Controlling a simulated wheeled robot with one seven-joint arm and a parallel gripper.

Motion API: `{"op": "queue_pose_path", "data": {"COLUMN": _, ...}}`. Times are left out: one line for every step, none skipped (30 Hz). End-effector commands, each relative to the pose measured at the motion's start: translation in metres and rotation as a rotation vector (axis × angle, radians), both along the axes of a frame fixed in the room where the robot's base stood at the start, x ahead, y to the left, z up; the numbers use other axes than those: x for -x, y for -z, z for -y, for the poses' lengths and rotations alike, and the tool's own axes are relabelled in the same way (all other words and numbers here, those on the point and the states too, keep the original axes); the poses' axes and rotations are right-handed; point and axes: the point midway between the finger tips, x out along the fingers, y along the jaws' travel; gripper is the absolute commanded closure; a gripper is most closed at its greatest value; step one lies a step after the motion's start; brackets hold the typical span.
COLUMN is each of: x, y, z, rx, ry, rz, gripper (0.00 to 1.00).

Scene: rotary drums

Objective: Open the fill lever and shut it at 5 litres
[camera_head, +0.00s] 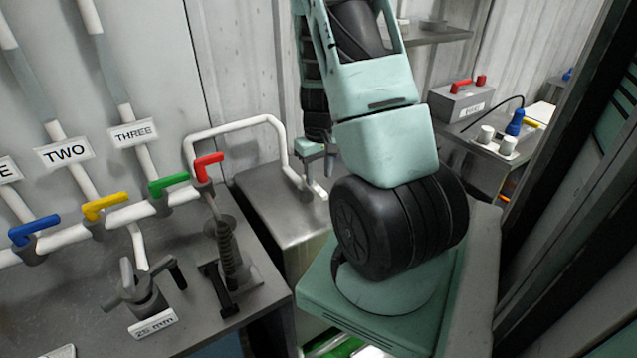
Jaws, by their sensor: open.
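Several coloured valve levers sit along a white pipe at the left: blue (34,229), yellow (105,205), green (169,184) and red (208,165). No label tells me which one is the fill lever. The white pipe (238,126) loops from beside the red lever over to a grey metal tank (268,205). My gripper (318,172) points down over the tank, near the pipe's end, right of and apart from the red lever. It is open and partly hidden by my arm. I cannot make out a litre reading.
Signs reading TWO (65,152) and THREE (133,134) hang on the pipes. A clamp-like fitting (145,293) with a "25 mm" plate and a coiled spring part (229,255) stand on the front bench. A side table with a red-handled box (463,104) is at the back right.

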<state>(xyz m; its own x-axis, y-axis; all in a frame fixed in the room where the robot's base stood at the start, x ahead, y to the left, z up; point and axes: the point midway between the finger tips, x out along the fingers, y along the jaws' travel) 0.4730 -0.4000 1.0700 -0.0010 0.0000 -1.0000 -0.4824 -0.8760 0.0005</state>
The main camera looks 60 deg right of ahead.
Motion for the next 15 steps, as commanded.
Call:
{"op": "queue_pose_path", "data": {"x": 0.001, "y": 0.009, "z": 0.000, "rx": -0.003, "ry": 0.003, "rz": -0.003, "gripper": 0.58}}
{"op": "queue_pose_path", "data": {"x": 0.001, "y": 0.014, "z": -0.001, "rx": -0.004, "ry": 0.003, "rz": -0.003, "gripper": 0.58}}
{"op": "queue_pose_path", "data": {"x": 0.001, "y": 0.019, "z": 0.000, "rx": -0.002, "ry": 0.003, "rz": -0.002, "gripper": 0.58}}
{"op": "queue_pose_path", "data": {"x": 0.001, "y": 0.023, "z": 0.000, "rx": -0.003, "ry": 0.003, "rz": -0.003, "gripper": 0.58}}
{"op": "queue_pose_path", "data": {"x": 0.001, "y": 0.026, "z": 0.000, "rx": -0.002, "ry": 0.002, "rz": -0.002, "gripper": 0.58}}
{"op": "queue_pose_path", "data": {"x": 0.001, "y": 0.030, "z": 0.000, "rx": -0.002, "ry": 0.001, "rz": -0.001, "gripper": 0.58}}
{"op": "queue_pose_path", "data": {"x": 0.001, "y": 0.033, "z": 0.000, "rx": -0.002, "ry": 0.001, "rz": -0.002, "gripper": 0.58}}
{"op": "queue_pose_path", "data": {"x": 0.001, "y": 0.035, "z": 0.000, "rx": -0.002, "ry": 0.001, "rz": -0.001, "gripper": 0.58}}
{"op": "queue_pose_path", "data": {"x": 0.000, "y": 0.038, "z": 0.000, "rx": 0.000, "ry": 0.001, "rz": -0.001, "gripper": 0.58}}
{"op": "queue_pose_path", "data": {"x": 0.000, "y": 0.039, "z": 0.000, "rx": 0.000, "ry": 0.001, "rz": 0.000, "gripper": 0.58}}
{"op": "queue_pose_path", "data": {"x": 0.000, "y": 0.040, "z": 0.000, "rx": -0.001, "ry": 0.001, "rz": 0.000, "gripper": 0.58}}
{"op": "queue_pose_path", "data": {"x": 0.000, "y": 0.042, "z": 0.000, "rx": -0.001, "ry": 0.001, "rz": 0.000, "gripper": 0.58}}
{"op": "queue_pose_path", "data": {"x": 0.000, "y": 0.042, "z": 0.000, "rx": -0.001, "ry": 0.001, "rz": 0.000, "gripper": 0.58}}
{"op": "queue_pose_path", "data": {"x": 0.000, "y": 0.042, "z": 0.000, "rx": -0.001, "ry": 0.001, "rz": 0.000, "gripper": 0.58}}
{"op": "queue_pose_path", "data": {"x": 0.000, "y": 0.043, "z": 0.000, "rx": -0.001, "ry": 0.001, "rz": 0.000, "gripper": 0.58}}
